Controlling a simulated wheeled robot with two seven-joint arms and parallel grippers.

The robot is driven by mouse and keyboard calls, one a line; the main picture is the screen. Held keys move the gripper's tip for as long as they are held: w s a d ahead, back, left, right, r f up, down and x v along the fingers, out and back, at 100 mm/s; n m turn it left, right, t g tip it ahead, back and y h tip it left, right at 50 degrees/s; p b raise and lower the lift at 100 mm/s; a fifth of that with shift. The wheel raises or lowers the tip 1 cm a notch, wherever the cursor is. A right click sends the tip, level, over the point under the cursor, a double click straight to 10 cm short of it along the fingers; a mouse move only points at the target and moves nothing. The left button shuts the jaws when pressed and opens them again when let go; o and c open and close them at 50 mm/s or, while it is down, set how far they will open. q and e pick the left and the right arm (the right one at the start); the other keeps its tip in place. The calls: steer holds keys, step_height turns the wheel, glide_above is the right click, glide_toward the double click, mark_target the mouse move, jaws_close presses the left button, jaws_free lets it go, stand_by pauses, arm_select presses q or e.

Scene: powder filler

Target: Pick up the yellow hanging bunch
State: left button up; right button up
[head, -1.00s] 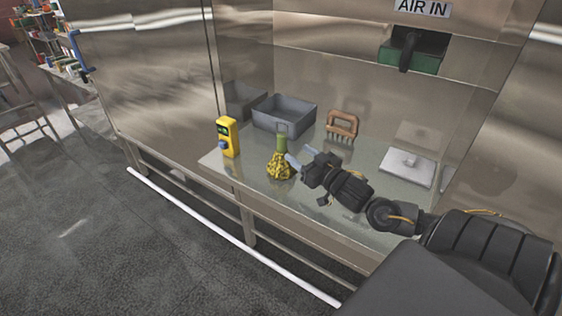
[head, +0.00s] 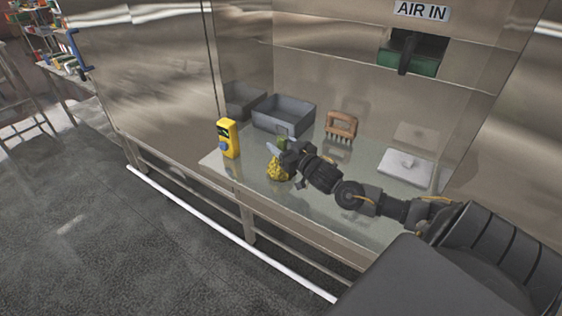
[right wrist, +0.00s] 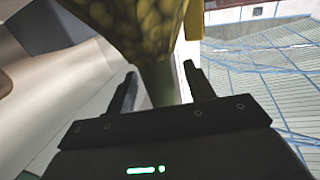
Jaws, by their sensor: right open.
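The yellow bunch (head: 277,171) stands on the glossy table, its green neck pointing up. My right gripper (head: 276,148) is at the neck, covering part of it in the head view. In the right wrist view the bunch (right wrist: 140,28) fills the top middle, and its neck lies between the two fingers of my right gripper (right wrist: 160,82). The fingers are open, with a gap showing beside the neck on the left; contact on the right is hard to tell. My left gripper is not in view.
A yellow device (head: 229,138) stands left of the bunch. A grey bin (head: 284,117) is behind it. A brown-handled brush (head: 341,127) stands at the back wall, and a pale flat plate (head: 405,168) lies to the right. The table's front edge is close.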

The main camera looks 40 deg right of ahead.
jaws_close()
stand_by(0.3)
stand_by(0.3)
